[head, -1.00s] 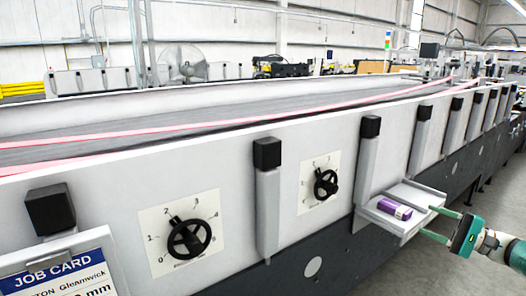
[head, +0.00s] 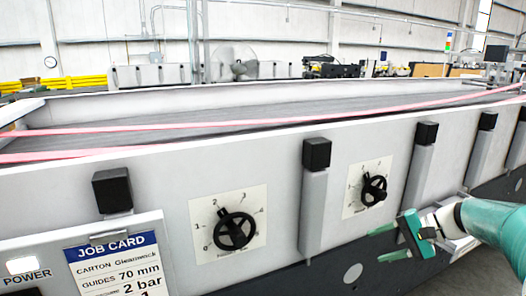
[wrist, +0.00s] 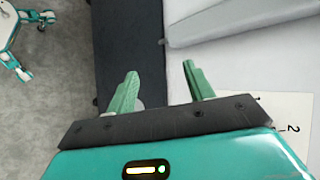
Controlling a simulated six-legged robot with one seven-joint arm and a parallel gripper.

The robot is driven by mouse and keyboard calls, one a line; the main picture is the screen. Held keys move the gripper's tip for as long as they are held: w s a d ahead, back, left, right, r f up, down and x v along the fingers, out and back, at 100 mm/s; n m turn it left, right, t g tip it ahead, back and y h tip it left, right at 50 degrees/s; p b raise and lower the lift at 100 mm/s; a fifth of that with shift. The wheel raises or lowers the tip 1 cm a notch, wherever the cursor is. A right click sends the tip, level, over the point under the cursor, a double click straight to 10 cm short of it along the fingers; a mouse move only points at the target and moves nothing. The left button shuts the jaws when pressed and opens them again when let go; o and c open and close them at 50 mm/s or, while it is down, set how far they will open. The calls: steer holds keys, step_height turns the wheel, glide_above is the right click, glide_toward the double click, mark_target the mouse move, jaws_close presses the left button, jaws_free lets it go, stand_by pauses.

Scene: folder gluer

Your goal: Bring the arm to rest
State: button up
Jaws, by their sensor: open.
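My gripper (head: 374,244) is open and empty, in front of the machine's side panel just below the right-hand dial (head: 373,188). Its teal arm reaches in from the right edge of the head view. In the wrist view my gripper (wrist: 160,72) shows two green fingers well apart, with nothing between them. They lie over the dark lower frame (wrist: 125,40) and the pale panel beside a numbered dial plate (wrist: 285,112). Only a bit of the tray (head: 463,246) shows behind the arm; the purple box is not visible.
The machine's long panel carries black-capped posts (head: 316,155), a left dial (head: 236,229) and a job card (head: 120,265). Pink belts (head: 250,123) run along its top.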

steer(key=s+a+n+g+h, duration=0.3)
steer(key=s+a+h, duration=0.3)
steer(key=a, duration=0.6)
steer(key=s+a+n+t+h, duration=0.1)
steer(key=s+a+n+h, duration=0.1)
steer(key=s, duration=0.5)
steer(key=s+a+n+t+h, duration=0.1)
steer(key=s+a+n, duration=0.3)
steer(key=s, duration=0.4)
steer(key=shift+s+a+t+h, duration=0.2)
steer(key=shift+a+t+h, duration=0.2)
steer(key=shift+a+t, duration=0.35)
steer(key=c, duration=0.3)
steer(key=shift+c, duration=0.2)
steer(key=shift+a, duration=0.1)
